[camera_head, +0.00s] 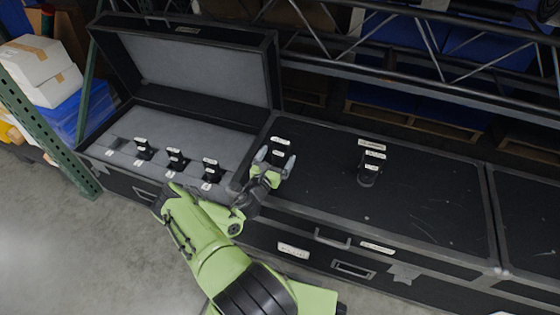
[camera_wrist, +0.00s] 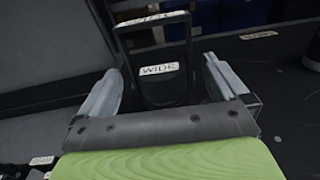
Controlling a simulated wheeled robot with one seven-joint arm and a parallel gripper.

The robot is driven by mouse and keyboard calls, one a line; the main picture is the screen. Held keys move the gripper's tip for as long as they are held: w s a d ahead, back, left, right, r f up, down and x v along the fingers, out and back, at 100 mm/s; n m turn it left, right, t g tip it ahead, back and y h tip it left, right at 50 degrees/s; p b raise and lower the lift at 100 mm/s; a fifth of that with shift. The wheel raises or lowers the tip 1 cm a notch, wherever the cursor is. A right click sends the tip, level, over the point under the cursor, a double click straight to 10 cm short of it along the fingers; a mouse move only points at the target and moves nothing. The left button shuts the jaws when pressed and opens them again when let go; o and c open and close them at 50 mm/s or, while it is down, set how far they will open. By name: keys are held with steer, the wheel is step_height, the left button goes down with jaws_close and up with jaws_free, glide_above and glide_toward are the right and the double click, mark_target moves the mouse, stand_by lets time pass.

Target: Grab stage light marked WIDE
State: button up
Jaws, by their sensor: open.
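The stage light marked WIDE (camera_wrist: 163,83) is a black lamp with a handle-like yoke and white labels. In the wrist view it stands just ahead of my gripper, between the two finger lines, and "WIDE" is readable. In the head view the same light (camera_head: 281,147) stands upright on the black case lid, at the lid's left end. My gripper (camera_head: 275,163) is open, with one grey finger on either side of the light; it also shows in the wrist view (camera_wrist: 168,90). I cannot tell whether the fingers touch it.
Several similar lights, such as one (camera_head: 211,168), stand in the open padded case (camera_head: 245,60) at left. Another black light (camera_head: 371,165) with white labels stands right on the closed case (camera_head: 430,200). Metal trusses (camera_head: 420,80) run behind. A green rack post (camera_head: 45,135) is far left.

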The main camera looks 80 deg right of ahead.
mark_target(281, 152)
steer(key=d, duration=0.3)
steer(key=shift+s+f, duration=0.1)
steer(key=shift+s, duration=0.2)
steer(key=shift+c, duration=0.5)
